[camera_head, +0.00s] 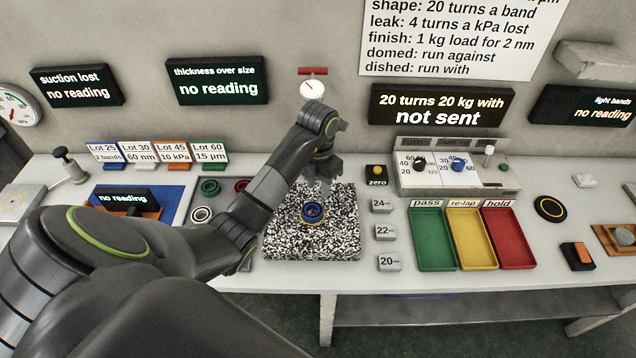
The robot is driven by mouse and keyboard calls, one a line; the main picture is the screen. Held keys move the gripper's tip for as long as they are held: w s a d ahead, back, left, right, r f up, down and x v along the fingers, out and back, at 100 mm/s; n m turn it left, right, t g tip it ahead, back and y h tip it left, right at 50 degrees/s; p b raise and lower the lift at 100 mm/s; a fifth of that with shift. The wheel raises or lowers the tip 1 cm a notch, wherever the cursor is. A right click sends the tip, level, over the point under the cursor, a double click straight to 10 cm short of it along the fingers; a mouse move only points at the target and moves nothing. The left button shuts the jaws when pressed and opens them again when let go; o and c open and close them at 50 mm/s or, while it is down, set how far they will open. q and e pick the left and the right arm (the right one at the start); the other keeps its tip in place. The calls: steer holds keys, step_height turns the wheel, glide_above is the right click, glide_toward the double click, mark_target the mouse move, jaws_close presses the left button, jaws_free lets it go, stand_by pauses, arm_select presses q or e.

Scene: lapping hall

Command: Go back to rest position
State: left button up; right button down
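My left arm comes in from the left and reaches across the bench. My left gripper (324,187) points down above the back part of a black-and-white speckled plate (285,243). A round dark piece with a blue and yellowish rim (312,214) sits on the plate, just in front of and below the gripper. The fingertips are small and dark here, so I cannot tell whether they are open or shut. I see nothing clearly held between them. My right gripper is not in view.
Rings (209,187) and lot cards (211,152) stand near the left arm. Marked blocks (388,232), a dial panel (452,178) and green (433,262), yellow and red trays lie to the right. Display signs (440,104) hang behind. Bare bench shows around the black disc (550,208).

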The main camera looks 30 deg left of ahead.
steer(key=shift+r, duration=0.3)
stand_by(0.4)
